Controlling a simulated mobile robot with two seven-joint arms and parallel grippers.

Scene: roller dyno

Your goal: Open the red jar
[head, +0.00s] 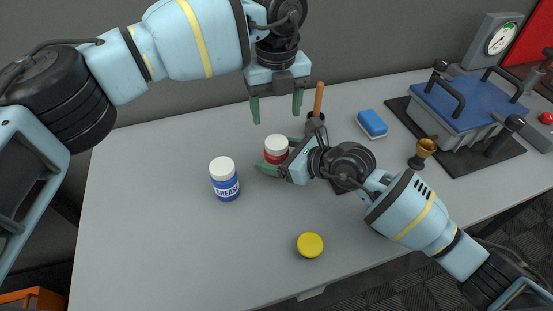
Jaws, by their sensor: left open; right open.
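The red jar (274,158) stands upright on the grey table, with a white lid (276,145) on top. My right gripper (279,154) is open at the jar, its green fingers on either side of it, low beside the body. The gripper partly hides the jar's right side, and I cannot tell whether the fingers touch it. My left gripper (276,106) is open and empty, pointing down above and behind the jar, with its fingertips higher than the lid.
A blue grease jar (225,187) with a white lid stands left of the red jar. A yellow disc (310,245) lies in front. A blue sponge (372,124), a brass cup (422,152) and a blue-topped machine (464,104) stand to the right. The table's left side is clear.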

